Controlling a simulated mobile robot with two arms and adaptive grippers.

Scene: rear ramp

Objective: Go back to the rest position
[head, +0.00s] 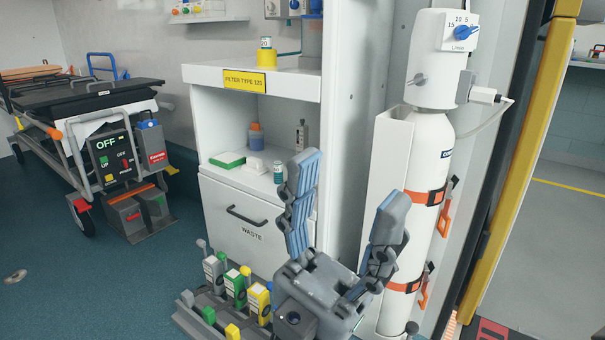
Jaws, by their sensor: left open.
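My left gripper (345,217) is in the lower middle of the head view. Its two grey fingers with blue pads point up and stand wide apart, with nothing between them. It is in front of the white cabinet (205,150) and to the left of the white oxygen cylinder (428,160). I cannot tell whether it touches anything. My right gripper is not in view.
A rack of coloured levers (185,318) stands low beside my left gripper. The cabinet has a waste drawer (215,210) and small bottles on its shelf. A stretcher (85,100) is at the left. Blue floor (60,270) at the left is mostly clear. A yellow post (530,130) stands at the right.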

